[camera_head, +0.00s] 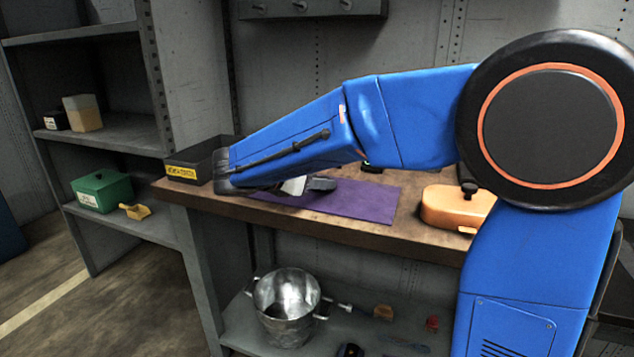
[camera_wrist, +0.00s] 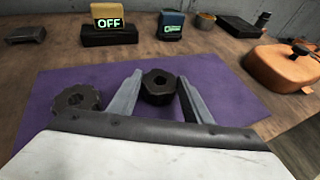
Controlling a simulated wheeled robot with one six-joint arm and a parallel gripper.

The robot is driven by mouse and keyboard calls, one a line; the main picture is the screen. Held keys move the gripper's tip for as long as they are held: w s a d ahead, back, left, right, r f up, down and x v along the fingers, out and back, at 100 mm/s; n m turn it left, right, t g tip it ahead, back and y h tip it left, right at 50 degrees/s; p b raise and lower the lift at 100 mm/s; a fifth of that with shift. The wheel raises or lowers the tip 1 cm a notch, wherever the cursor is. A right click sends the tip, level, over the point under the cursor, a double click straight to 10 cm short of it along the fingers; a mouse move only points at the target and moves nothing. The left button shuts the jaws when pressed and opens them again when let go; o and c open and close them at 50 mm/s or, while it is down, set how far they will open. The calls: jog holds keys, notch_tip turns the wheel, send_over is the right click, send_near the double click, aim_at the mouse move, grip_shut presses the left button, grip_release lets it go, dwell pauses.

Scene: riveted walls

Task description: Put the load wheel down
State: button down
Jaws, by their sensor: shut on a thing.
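My gripper (camera_wrist: 159,78) is shut on a dark, wheel-shaped piece with a hole in its face, the load wheel (camera_wrist: 158,88), in the wrist view. The wheel sits between the two grey fingers, over the purple mat (camera_wrist: 228,98). I cannot tell whether it touches the mat. A second dark notched wheel (camera_wrist: 76,100) lies on the mat left of my gripper. In the head view the purple mat (camera_head: 355,203) lies on the brown workbench, and my arm hides most of the gripper and both wheels.
An orange lidded pot (camera_head: 455,207) stands right of the mat. A black bin (camera_head: 187,173) stands at the bench's left end. Behind the mat are a box reading OFF (camera_wrist: 113,20) and a blue device (camera_wrist: 170,25). A metal pot (camera_head: 287,305) stands on the shelf below.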

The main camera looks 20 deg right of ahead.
jog(key=shift+f, duration=0.15)
jog(key=c, duration=0.9)
grip_release()
jog(key=shift+f, duration=0.1)
jog(key=shift+s+a+r, duration=0.1)
jog(key=shift+a+r, duration=0.1)
jog(key=v, duration=1.1)
jog(key=shift+s+a+r, duration=0.15)
jog(key=shift+a, duration=0.05)
